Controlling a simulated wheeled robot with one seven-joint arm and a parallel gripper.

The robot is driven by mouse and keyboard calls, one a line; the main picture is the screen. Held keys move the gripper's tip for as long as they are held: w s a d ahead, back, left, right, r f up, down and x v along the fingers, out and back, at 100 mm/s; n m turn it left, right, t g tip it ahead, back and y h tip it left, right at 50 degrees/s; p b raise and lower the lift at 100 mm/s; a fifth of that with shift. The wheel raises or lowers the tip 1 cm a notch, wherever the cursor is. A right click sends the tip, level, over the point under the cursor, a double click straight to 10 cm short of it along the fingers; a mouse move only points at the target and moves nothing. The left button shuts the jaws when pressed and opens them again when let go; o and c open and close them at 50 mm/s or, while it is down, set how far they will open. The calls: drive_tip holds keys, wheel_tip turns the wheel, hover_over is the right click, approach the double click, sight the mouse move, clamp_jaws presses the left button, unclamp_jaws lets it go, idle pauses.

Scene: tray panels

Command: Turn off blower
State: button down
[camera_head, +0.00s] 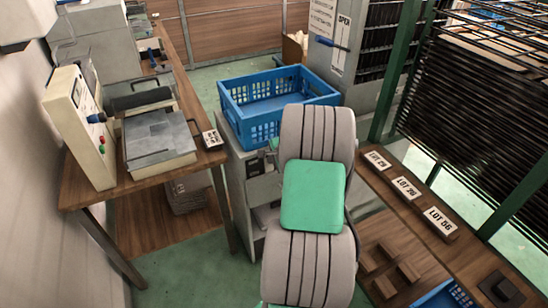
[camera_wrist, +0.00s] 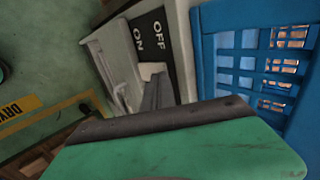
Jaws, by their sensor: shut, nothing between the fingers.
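The blower appears to be the grey cabinet (camera_head: 235,185) under the blue crate, partly hidden behind my arm in the head view. In the wrist view, a black label plate (camera_wrist: 150,38) reads OFF and ON, with OFF at the upper right and ON at the lower left. A pale recessed switch housing (camera_wrist: 108,62) lies beside the plate. I cannot tell which way the switch is set. My gripper (camera_wrist: 154,92) is shut and empty, its dark fingers pointing at the housing just by the label. Contact cannot be told.
A blue crate (camera_head: 228,104) sits on top of the cabinet, close beside the labels in the wrist view (camera_wrist: 208,62). A wooden bench (camera_head: 75,190) with instruments stands left. A right-hand wooden table (camera_head: 428,253) carries LOT signs and a dark rack stands behind it. Green floor shows between.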

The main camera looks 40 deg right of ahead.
drive_tip(key=shift+s+f, duration=0.1)
drive_tip(key=shift+s, duration=0.05)
drive_tip(key=shift+r+p, duration=0.45)
drive_tip(key=shift+r, duration=0.2)
drive_tip(key=shift+s+a, duration=0.1)
drive_tip(key=v, duration=1.3)
drive_tip(key=shift+s+a+f, duration=0.15)
drive_tip(key=shift+s+f, duration=0.2)
drive_tip(key=shift+f, duration=0.05)
